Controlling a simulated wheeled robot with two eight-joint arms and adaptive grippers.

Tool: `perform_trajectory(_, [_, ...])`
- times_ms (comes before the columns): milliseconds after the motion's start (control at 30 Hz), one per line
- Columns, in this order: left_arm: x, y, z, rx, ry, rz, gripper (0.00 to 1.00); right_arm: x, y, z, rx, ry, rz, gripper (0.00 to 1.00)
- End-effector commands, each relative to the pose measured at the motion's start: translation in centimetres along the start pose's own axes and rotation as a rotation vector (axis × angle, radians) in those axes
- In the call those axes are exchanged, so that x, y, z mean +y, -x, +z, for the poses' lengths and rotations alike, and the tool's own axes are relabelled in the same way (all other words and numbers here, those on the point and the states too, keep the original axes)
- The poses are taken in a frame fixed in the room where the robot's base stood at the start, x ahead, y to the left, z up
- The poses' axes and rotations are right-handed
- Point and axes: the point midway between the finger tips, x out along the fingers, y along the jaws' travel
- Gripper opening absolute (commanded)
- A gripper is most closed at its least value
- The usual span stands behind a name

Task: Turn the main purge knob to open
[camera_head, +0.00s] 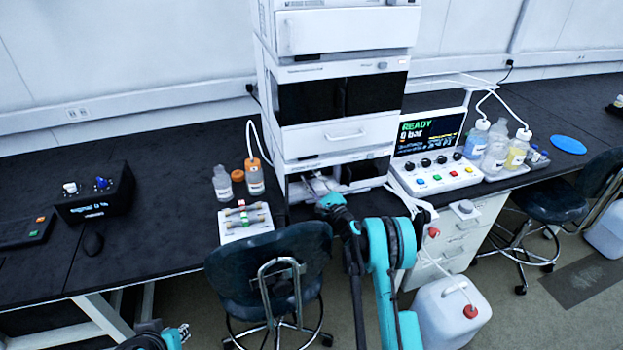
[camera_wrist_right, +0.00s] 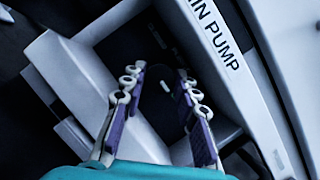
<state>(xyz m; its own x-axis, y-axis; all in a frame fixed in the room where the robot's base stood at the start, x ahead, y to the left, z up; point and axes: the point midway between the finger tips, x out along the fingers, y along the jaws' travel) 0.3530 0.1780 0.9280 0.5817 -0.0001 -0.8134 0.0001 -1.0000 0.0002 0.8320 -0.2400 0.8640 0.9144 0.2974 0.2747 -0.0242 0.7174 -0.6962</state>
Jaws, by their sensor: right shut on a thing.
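The main purge knob (camera_wrist_right: 168,103) is a dark round knob with a white mark, set in the recessed front of the pump unit, in the right wrist view. The printed letters "IN PUMP" show on the white panel (camera_wrist_right: 252,95) beside it. My right gripper (camera_wrist_right: 160,84) has its purple-padded fingers on either side of the knob and is shut on it. In the head view my right gripper (camera_head: 317,186) reaches into the lowest module of the white stack (camera_head: 345,135), and the knob is hidden there. Part of my left gripper (camera_head: 183,331) shows at the bottom left, its fingers unclear.
A control box (camera_head: 436,176) with knobs, coloured buttons and a screen reading "READY" and "0 bar" stands right of the stack. Bottles (camera_head: 495,150) stand farther right. A small valve block (camera_head: 245,222) and a chair (camera_head: 270,260) are left of my right arm. A white canister (camera_head: 450,315) stands on the floor.

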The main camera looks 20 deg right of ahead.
Motion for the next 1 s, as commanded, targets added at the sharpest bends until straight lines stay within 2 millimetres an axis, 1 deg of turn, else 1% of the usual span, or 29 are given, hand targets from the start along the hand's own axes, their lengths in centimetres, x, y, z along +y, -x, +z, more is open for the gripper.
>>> perform_trajectory(367, [0.0, 0.0, 0.0, 0.000, 0.000, 0.000, 0.17, 0.0, 0.2, 0.0, 0.000, 0.000, 0.000, 0.39])
perform_trajectory(467, [0.0, 0.0, 0.0, 0.000, 0.000, 0.000, 0.17, 0.0, 1.1, -0.1, 0.000, 0.000, 0.000, 0.39])
perform_trajectory(700, [0.0, 0.0, 0.0, 0.000, 0.000, 0.000, 0.17, 0.0, 5.3, 0.0, 0.001, 0.001, 0.000, 0.39])
perform_trajectory(800, [0.0, 0.0, 0.0, 0.000, 0.000, 0.000, 0.17, 0.0, 6.6, -0.1, 0.002, 0.000, -0.001, 0.39])
perform_trajectory(900, [0.0, 0.0, 0.0, 0.000, 0.000, 0.000, 0.17, 0.0, 7.3, -0.1, 0.000, 0.000, 0.000, 0.39])
perform_trajectory(1000, [0.0, 0.0, 0.0, 0.000, 0.000, 0.000, 0.17, 0.1, 7.6, 0.0, 0.000, -0.001, 0.001, 0.39])
